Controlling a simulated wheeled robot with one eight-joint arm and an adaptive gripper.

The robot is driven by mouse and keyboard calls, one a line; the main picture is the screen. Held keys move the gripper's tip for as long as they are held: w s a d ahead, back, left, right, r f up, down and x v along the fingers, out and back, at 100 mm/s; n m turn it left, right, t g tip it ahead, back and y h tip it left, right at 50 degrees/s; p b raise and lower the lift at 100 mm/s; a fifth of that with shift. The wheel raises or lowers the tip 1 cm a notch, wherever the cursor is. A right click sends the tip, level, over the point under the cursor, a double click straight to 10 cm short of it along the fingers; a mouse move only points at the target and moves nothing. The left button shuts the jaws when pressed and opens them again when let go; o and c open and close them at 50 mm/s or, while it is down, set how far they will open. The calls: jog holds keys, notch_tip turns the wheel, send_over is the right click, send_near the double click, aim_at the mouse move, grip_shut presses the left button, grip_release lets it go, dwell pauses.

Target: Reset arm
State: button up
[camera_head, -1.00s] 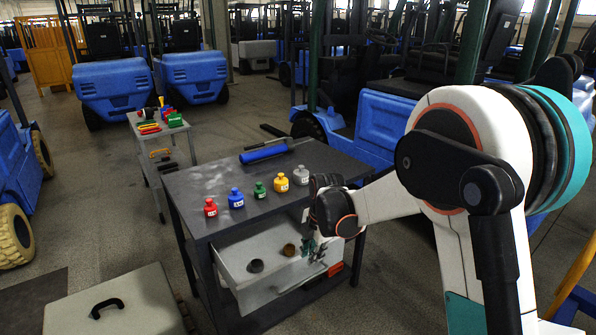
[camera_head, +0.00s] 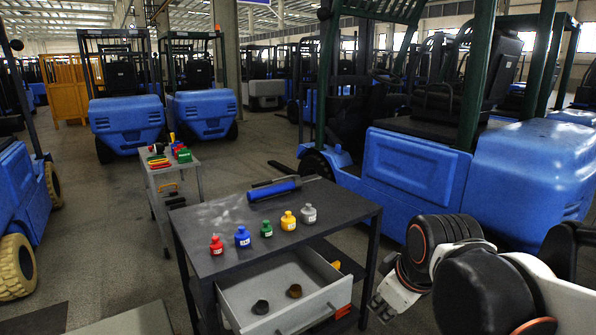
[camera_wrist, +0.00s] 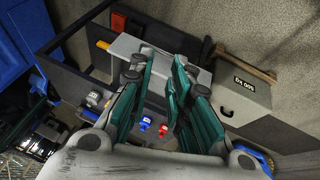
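My gripper (camera_wrist: 160,85) shows in the wrist view with its teal fingers apart and nothing between them. On the tabletop stand a red weight (camera_head: 216,245), a blue weight (camera_head: 242,237), a green weight (camera_head: 266,229), a yellow weight (camera_head: 289,221) and a grey weight (camera_head: 308,213) in a row. The table's white drawer (camera_head: 330,296) is open, with a dark cup-like piece (camera_head: 260,307) and a brown piece (camera_head: 294,290) inside.
A blue cylinder (camera_head: 274,188) lies at the table's back. A small cart (camera_head: 184,172) with coloured items stands behind left. Blue forklifts (camera_head: 415,165) stand close behind and right. A grey case (camera_wrist: 245,100) sits on the floor. Open floor lies left of the table.

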jog(key=s+d+f+m+t, duration=0.1)
jog(key=s+d+m, duration=0.2)
jog(key=s+m, duration=0.5)
jog(key=shift+s+f+t+h, duration=0.2)
jog(key=shift+s+t+h, duration=0.15)
jog(key=shift+s, duration=0.9)
